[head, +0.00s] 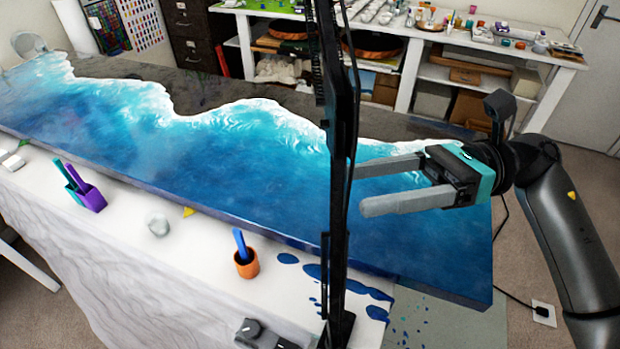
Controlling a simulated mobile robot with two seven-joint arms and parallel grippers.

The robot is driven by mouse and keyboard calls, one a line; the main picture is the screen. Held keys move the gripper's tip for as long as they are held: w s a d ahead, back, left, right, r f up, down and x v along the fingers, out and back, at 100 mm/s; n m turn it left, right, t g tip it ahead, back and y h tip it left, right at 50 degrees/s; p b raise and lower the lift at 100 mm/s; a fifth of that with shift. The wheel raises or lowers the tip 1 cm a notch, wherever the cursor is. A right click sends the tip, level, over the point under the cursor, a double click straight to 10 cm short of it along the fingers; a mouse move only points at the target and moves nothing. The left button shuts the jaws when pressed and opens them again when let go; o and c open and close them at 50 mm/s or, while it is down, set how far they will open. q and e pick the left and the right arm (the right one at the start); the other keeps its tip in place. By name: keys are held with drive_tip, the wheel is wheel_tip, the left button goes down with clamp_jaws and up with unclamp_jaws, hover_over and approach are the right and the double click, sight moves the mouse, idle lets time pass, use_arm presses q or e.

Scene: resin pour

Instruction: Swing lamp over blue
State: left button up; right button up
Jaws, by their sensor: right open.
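A tall black jointed post (338,200), which looks like the lamp's arm, rises from the table's front edge and leaves the picture at the top. No lamp head shows on it. The blue resin (260,180) covers the near part of a long slab, with a white foam-like line along its far side. My right gripper (364,189) is open above the right end of the blue, its fingers pointing left toward the black post. The fingertips appear close beside the post; whether they touch it I cannot tell. Nothing shows between the fingers.
Blue spills lie right of the cup. A cluttered shelf bench (455,38) stands behind.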

drive_tip(key=p+x, duration=0.1)
drive_tip(key=x, duration=0.6)
drive_tip(key=shift+p, duration=0.35)
drive_tip(key=shift+a, duration=0.15)
clamp_jaws()
idle(0.8)
